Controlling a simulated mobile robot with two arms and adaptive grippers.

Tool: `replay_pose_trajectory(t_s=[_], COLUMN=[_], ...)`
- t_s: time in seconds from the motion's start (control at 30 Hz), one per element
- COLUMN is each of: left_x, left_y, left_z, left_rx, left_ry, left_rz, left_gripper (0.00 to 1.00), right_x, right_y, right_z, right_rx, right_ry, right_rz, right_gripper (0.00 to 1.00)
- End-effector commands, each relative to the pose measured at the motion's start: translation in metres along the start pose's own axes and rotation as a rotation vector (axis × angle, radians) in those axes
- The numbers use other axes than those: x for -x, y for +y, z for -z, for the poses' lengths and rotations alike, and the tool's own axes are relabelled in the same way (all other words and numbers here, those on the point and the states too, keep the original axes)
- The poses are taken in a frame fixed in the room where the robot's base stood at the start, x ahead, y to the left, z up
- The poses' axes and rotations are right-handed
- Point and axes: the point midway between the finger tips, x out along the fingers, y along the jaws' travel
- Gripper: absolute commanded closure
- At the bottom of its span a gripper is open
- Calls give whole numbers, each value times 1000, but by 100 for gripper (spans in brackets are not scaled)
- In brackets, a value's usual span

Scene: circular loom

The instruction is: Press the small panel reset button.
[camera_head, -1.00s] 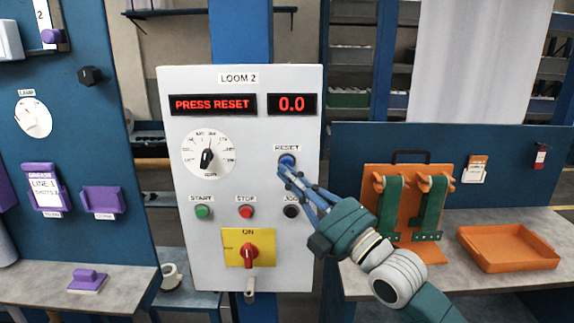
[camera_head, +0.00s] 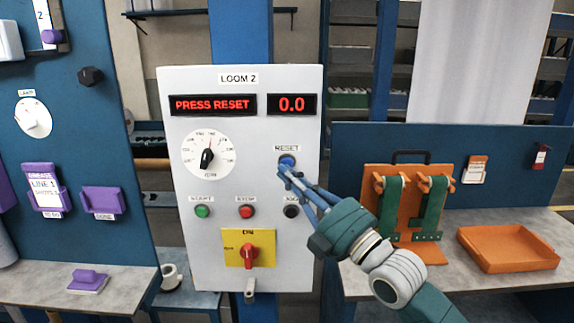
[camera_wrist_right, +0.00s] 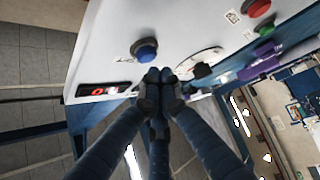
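The blue reset button (camera_head: 287,160) sits under the RESET label on the light grey LOOM 2 panel (camera_head: 180,270). The panel's red display (camera_head: 213,105) reads PRESS RESET, and the one beside it reads 0.0. My right gripper (camera_head: 284,171) has its fingertips together just below the button in the head view. In the right wrist view the button (camera_wrist_right: 145,50) shows whole, a little above and left of the closed fingertips (camera_wrist_right: 159,76). I see nothing between the fingers. Whether the tips touch the panel I cannot tell. My left gripper is out of view.
The panel also carries a dial (camera_head: 208,154), a green START button (camera_head: 203,212), a red STOP button (camera_head: 246,212), a black JOG button (camera_head: 291,211) and a red-on-yellow switch (camera_head: 249,250). At right, an orange rack (camera_head: 408,215) and orange tray (camera_head: 508,248) stand on a bench.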

Motion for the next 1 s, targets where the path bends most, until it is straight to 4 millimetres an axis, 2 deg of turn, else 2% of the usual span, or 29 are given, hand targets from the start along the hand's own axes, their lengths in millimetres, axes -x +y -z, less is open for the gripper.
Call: replay_pose_trajectory(t_s=[1.0], left_x=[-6], left_y=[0], left_z=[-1], left_rx=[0], left_ry=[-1], left_rz=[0], left_gripper=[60], right_x=[-9], right_y=[0], right_z=[-9], right_rx=[1], right_ry=[0], right_rz=[0], right_gripper=[100])
